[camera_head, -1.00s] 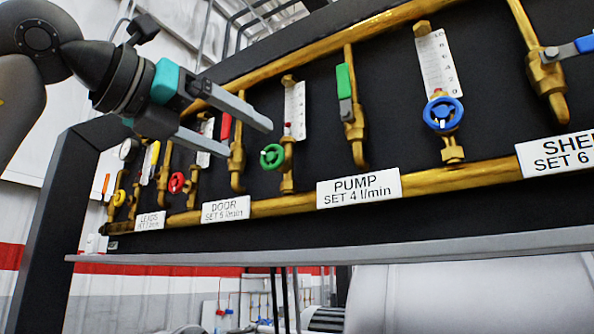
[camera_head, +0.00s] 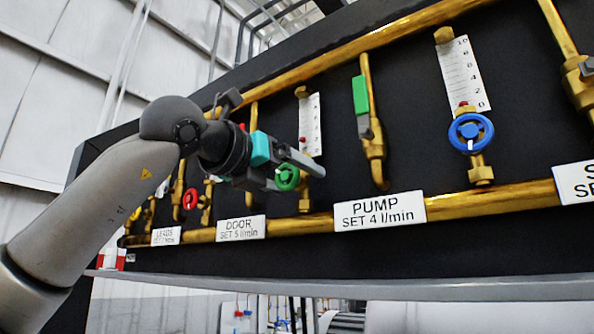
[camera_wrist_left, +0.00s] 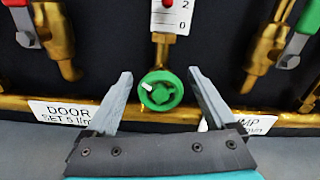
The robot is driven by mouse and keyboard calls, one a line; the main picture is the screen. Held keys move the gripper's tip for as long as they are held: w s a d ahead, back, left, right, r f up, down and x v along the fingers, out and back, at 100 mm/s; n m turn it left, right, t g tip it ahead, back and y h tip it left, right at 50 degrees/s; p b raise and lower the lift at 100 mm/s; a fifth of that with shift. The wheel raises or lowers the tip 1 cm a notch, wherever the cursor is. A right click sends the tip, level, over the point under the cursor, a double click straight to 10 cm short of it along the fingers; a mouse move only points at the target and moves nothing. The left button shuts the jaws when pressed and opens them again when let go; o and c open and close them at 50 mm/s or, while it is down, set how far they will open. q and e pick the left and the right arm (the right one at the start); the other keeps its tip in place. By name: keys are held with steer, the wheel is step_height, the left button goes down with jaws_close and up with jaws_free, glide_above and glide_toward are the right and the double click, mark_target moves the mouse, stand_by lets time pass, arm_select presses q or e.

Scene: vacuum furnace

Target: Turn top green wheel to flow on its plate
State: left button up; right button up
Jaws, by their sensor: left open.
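The green wheel (camera_head: 287,178) sits on a brass valve below a white flow scale (camera_head: 311,125), partly covered by my left gripper in the head view. The wrist view shows the green wheel (camera_wrist_left: 160,91) whole, with a white mark at its upper left. A red float shows low on the scale (camera_wrist_left: 170,16). My left gripper (camera_wrist_left: 160,74) is open, with one finger to each side of the wheel and nothing held; the gap to the wheel is hard to judge. The PUMP plate (camera_head: 380,211) reads SET 4 l/min. The DOOR plate (camera_head: 241,228) reads SET 5 l/min.
A blue wheel (camera_head: 470,132) and a green lever (camera_head: 360,95) are to the right on the black panel. A red wheel (camera_head: 190,199) is to the left. A brass pipe (camera_head: 480,199) runs under the valves. A grey ledge (camera_head: 440,287) is below.

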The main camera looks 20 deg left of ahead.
arm_select(q)
steer(key=shift+w+d, duration=0.25)
steer(key=shift+w, duration=0.45)
steer(key=shift+c, duration=1.1)
steer(key=c, duration=1.1)
steer(key=shift+f+n+b, duration=0.1)
steer(key=shift+n+b, duration=1.2)
steer(key=shift+n, duration=0.5)
steer(key=shift+c, duration=0.2)
steer(key=n+b, duration=0.1)
steer(key=n, duration=0.2)
steer(key=shift+b, duration=0.3)
steer(key=shift+n+b, duration=0.55)
steer(key=shift+n, duration=1.05)
